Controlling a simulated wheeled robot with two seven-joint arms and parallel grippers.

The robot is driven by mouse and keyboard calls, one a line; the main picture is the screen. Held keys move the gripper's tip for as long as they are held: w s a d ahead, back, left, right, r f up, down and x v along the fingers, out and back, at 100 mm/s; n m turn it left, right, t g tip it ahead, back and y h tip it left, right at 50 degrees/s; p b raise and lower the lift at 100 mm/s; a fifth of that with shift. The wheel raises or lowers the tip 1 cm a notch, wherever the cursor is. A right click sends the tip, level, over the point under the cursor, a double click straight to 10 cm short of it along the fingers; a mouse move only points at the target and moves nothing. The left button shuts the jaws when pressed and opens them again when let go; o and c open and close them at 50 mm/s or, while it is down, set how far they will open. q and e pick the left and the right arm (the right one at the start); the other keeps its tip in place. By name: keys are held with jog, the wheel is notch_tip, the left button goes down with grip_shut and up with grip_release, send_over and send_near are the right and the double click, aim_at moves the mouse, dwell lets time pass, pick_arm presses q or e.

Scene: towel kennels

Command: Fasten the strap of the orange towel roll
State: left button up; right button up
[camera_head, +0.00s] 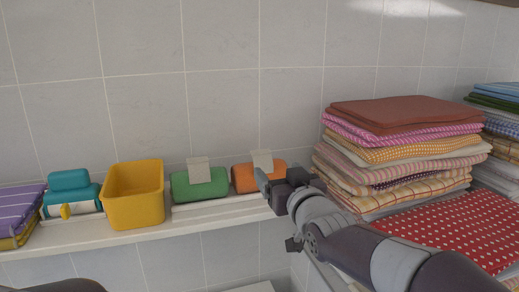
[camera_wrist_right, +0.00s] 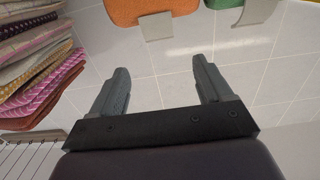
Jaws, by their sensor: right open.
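The orange towel roll (camera_head: 243,178) lies on the white shelf, right of the green roll. Its pale strap (camera_head: 262,160) stands up above the roll. My right gripper (camera_head: 266,183) is in front of the right end of the orange roll and hides part of it. In the right wrist view the orange roll (camera_wrist_right: 150,10) and its strap (camera_wrist_right: 156,26) show at the top edge, beyond the open, empty fingers (camera_wrist_right: 163,88). I cannot tell whether a finger touches the roll. My left gripper is not in view; a dark part of my arm shows at the lower left.
The green towel roll (camera_head: 199,186) with its own raised strap (camera_head: 199,169) lies to the left. Further left are a yellow bin (camera_head: 134,197) and a teal item (camera_head: 70,186). Stacked folded towels (camera_head: 400,150) and a red dotted cloth (camera_head: 455,228) fill the right side.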

aim_at(262, 153)
jog(key=p+x, duration=0.5)
jog(key=x, duration=0.5)
jog(key=shift+w+a+r, duration=0.1)
jog(key=shift+w, duration=0.1)
jog(key=shift+w+a+p, duration=0.1)
jog(key=shift+w+p, duration=0.1)
jog(key=shift+p, duration=0.1)
jog(key=shift+w, duration=0.15)
